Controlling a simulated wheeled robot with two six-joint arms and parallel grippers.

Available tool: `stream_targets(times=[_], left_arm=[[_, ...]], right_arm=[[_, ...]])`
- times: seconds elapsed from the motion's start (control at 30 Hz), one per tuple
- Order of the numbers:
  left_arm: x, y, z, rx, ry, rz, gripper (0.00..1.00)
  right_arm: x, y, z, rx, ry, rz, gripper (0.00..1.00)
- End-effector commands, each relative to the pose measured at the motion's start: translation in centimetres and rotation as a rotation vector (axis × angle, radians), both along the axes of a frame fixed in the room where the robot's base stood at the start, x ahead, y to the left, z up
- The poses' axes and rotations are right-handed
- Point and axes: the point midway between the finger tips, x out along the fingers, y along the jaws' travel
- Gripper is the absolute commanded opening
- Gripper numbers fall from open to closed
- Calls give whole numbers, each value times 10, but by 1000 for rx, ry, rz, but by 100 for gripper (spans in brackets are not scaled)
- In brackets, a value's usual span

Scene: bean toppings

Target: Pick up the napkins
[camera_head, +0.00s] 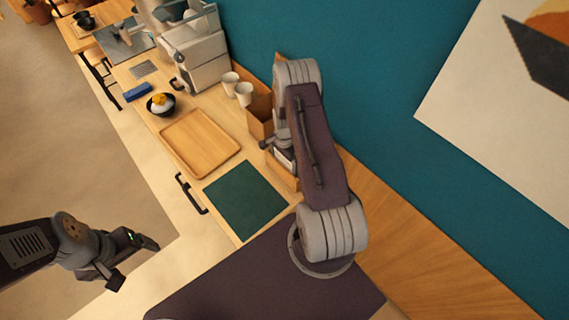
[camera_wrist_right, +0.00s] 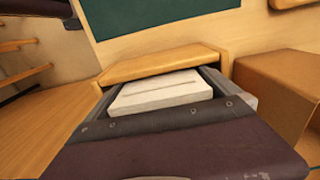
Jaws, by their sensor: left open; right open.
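The napkins (camera_wrist_right: 160,92) are a white stack in a wooden holder (camera_wrist_right: 160,63), seen in the right wrist view. The holder also shows in the head view (camera_head: 283,173), partly hidden by my right arm. My right gripper (camera_wrist_right: 158,84) is open, with one finger on each side of the stack. I cannot tell whether the fingers touch the napkins. In the head view, my right gripper (camera_head: 279,151) is over the holder by the wall. My left gripper (camera_head: 133,262) is open and empty at the lower left, off the counter.
A dark green mat (camera_head: 245,201) and a wooden tray (camera_head: 200,143) lie on the counter. A brown box (camera_head: 260,116) and white cups (camera_head: 243,93) stand beside the holder. Further back are a black bowl (camera_head: 161,108), a blue item (camera_head: 137,92) and a coffee machine (camera_head: 199,55).

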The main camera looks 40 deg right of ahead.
Motion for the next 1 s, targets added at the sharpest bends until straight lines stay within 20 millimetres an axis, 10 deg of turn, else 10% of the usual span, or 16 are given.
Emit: stream_targets(times=[0.17,0.57,1.0], left_arm=[[0,0,0,0,0,0,85],[0,0,-4,0,0,0,85],[0,0,-25,0,0,0,85]], right_arm=[[0,0,0,0,0,0,57],[1,0,12,-1,-1,0,57],[1,-1,108,-3,-5,0,57]])
